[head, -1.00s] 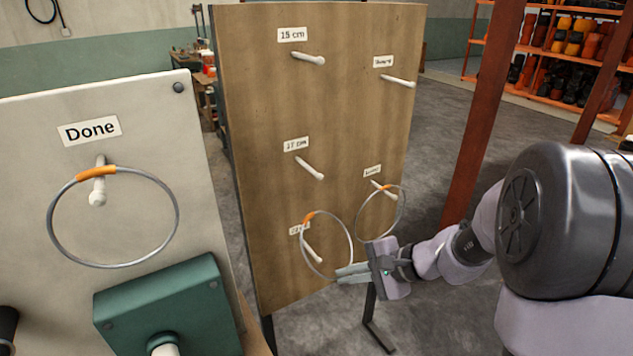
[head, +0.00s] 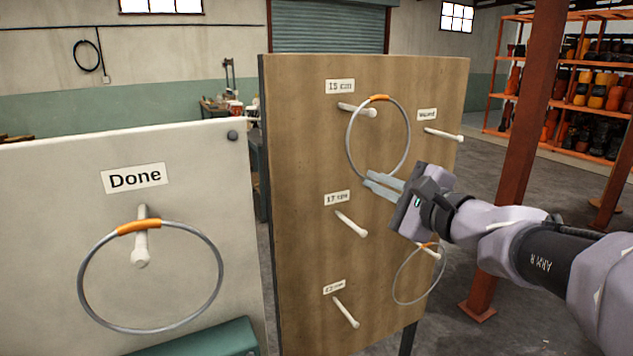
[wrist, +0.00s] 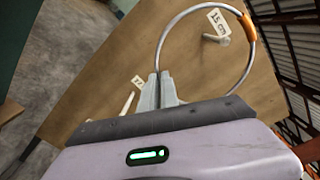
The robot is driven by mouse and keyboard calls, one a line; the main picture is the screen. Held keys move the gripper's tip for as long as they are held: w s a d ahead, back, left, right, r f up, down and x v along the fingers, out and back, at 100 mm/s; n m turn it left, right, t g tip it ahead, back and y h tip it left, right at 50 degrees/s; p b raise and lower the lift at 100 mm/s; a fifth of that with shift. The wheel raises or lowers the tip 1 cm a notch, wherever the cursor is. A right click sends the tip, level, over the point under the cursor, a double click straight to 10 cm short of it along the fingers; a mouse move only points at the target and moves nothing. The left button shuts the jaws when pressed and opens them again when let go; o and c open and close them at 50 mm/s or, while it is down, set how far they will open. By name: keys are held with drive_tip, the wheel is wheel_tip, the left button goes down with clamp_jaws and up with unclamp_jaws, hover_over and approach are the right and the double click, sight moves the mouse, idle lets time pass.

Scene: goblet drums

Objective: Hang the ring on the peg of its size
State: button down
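My gripper (head: 372,184) is shut on the lower left rim of a thin metal ring (head: 409,140) with an orange band on top. The ring is upright in front of the wooden board (head: 300,180). The white peg (head: 358,109) under the "15 cm" label (head: 340,86) shows within the ring's outline, but I cannot tell whether the ring is around it. In the wrist view, the fingers (wrist: 158,80) grip the ring's near edge and that peg (wrist: 224,40) shows inside the outline. A peg (head: 351,224) labelled "17 cm" is below.
Another ring (head: 397,285) hangs on the lower right peg. A larger ring (head: 221,270) hangs on the "Done" panel's peg (head: 140,247). A bare peg (head: 347,313) is at lower left, another (head: 443,134) at upper right. A rust-coloured post (head: 515,170) stands right of the board.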

drive_tip(key=f+x, duration=0.1)
drive_tip(key=x, duration=0.8)
drive_tip(key=shift+p, duration=0.3)
drive_tip(key=shift+w, duration=0.1)
drive_tip(key=c, duration=1.5)
unclamp_jaws()
drive_tip(key=shift+c, duration=0.2)
drive_tip(key=shift+d, duration=0.15)
